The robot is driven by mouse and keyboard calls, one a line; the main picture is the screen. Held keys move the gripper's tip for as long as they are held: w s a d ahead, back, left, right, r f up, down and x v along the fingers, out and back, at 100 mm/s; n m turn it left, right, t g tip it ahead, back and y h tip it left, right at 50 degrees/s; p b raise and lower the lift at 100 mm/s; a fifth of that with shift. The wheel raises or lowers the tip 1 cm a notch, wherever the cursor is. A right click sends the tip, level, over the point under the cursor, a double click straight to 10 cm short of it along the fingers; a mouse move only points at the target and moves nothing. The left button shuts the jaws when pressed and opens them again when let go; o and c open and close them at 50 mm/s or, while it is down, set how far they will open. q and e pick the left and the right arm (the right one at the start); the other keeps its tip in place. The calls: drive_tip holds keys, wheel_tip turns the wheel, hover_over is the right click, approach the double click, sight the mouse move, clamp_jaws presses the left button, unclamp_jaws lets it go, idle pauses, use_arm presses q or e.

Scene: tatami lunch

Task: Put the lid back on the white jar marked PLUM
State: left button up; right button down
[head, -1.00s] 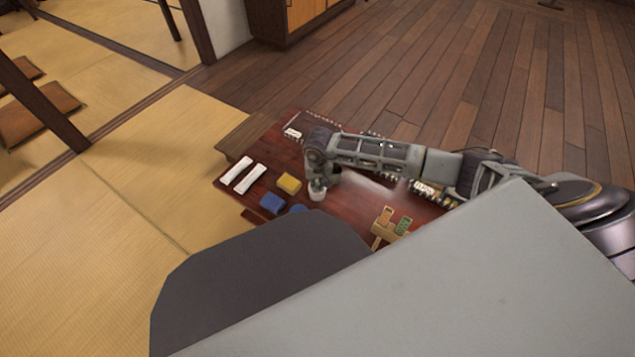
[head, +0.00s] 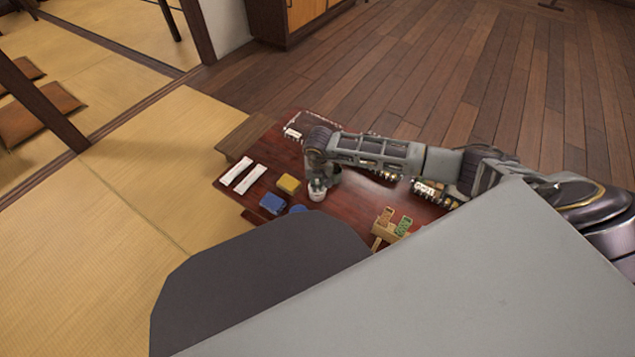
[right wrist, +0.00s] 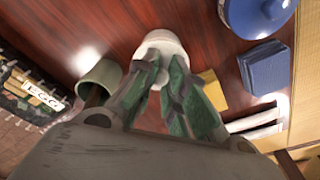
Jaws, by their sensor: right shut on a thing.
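The white jar (head: 317,195) stands on the dark red low table, below my right gripper (head: 317,184). In the right wrist view the white jar (right wrist: 162,36) is at top centre. My right gripper (right wrist: 165,70) points down at it, its green fingertips close together at the jar's top. It is shut on what looks like the small white lid, mostly hidden by the fingers. I cannot tell whether the lid is seated on the rim or just above it. The PLUM marking is not readable. My left gripper is not in view.
A grey-green cup (right wrist: 99,75) stands close to the jar. A blue lidded jar (right wrist: 258,12), a folded blue cloth (right wrist: 264,68) and a yellow block (head: 289,184) are nearby. Two white rolls (head: 243,178) lie left. A wooden holder (head: 391,226) stands right. An EGG-labelled tray (right wrist: 42,95) lies behind.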

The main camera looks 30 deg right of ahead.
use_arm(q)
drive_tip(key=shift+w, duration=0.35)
use_arm(e)
drive_tip(key=shift+f, duration=0.15)
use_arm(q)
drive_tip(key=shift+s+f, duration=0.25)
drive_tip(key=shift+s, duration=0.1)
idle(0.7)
use_arm(e)
drive_tip(key=c, duration=1.5)
unclamp_jaws()
drive_tip(key=shift+o, duration=0.6)
drive_tip(key=o, duration=0.5)
drive_tip(key=shift+c, duration=0.2)
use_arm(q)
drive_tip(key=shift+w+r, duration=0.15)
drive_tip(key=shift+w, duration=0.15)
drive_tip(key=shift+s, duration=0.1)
